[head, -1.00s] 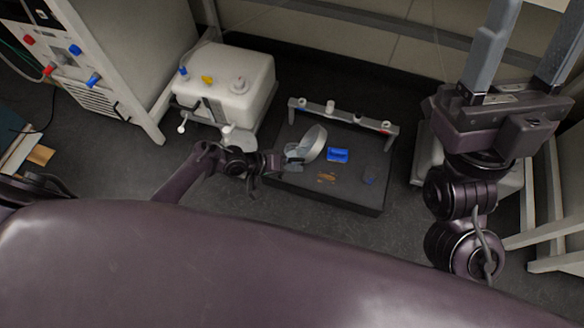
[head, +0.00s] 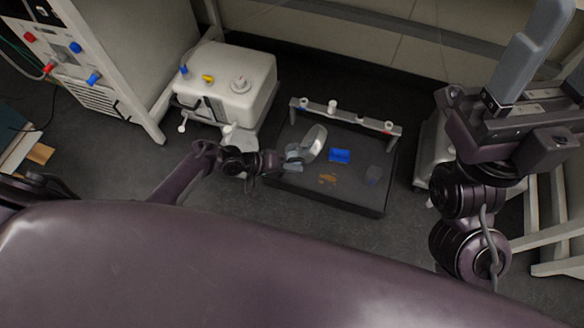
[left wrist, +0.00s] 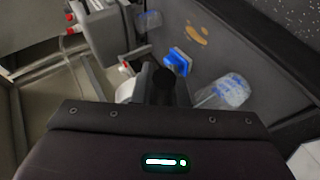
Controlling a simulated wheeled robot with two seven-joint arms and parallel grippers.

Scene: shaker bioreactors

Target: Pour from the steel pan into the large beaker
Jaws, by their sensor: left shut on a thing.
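The steel pan (head: 314,143) is held tilted, nearly on edge, above the left part of the dark tray (head: 350,199). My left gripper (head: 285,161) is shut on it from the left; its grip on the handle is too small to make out. A clear vessel, seemingly the large beaker (left wrist: 224,92), shows right of the gripper in the left wrist view. A smaller clear vessel (head: 373,175) stands at the tray's right; it also shows in the left wrist view (left wrist: 148,20). Any liquid in the pan is hidden. My right gripper (head: 548,75) is raised, open and empty.
A blue block-like item (head: 340,155) and an orange-brown patch (head: 327,179) are on the tray. A grey rail (head: 345,116) with small knobs runs along its back. A white machine (head: 227,82) stands left, with a cabinet (head: 125,50) beyond it.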

